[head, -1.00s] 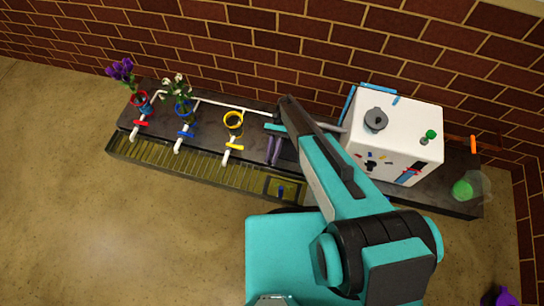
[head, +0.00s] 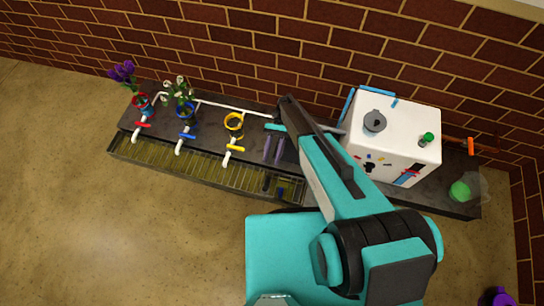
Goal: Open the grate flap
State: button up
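The grate flap (head: 267,183) is near the right end of the visible long trough. It shows as a narrow dark piece that looks tipped up on edge. Just right of it is a gap with a small blue part (head: 281,192) at it; I cannot tell whether that part belongs to the flap. My gripper (head: 272,157) is behind the flap, over the dark bench. Its two purple fingers are apart with nothing seen between them, and they look clear of the flap. My arm hides the bench and trough to the right.
The grated trough (head: 190,170) runs along the bench front. Red, blue and yellow taps (head: 234,149) stick out over it. Purple and white flowers stand in rings at left; the yellow ring (head: 234,121) is empty. A white box (head: 400,130) stands at right. The floor in front is clear.

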jog(key=s+d+r, duration=0.1)
jog(key=s+d, duration=0.1)
jog(key=s, duration=0.5)
jog(key=s+d+r, duration=0.2)
jog(key=s, duration=0.6)
jog(key=shift+s+d+p, duration=0.2)
jog(key=shift+s+p, duration=0.05)
jog(key=shift+p, duration=0.15)
jog(key=shift+a, duration=0.1)
dwell(0.4)
jog(key=s+d+r+n+t+h+p, duration=0.2)
jog(key=s+d+r+n+t+p, duration=0.1)
jog(key=d+r+n+p, duration=0.1)
jog(key=s+d+r+n+t+h+p, duration=0.2)
jog(key=s+d+r+n+t+p, duration=0.1)
jog(key=d+r, duration=0.3)
jog(key=shift+s+d+r+n+t+p, duration=0.3)
jog(key=shift+r+n+t+p, duration=0.4)
jog(key=shift+r, duration=0.65)
jog(key=shift+c, duration=0.2)
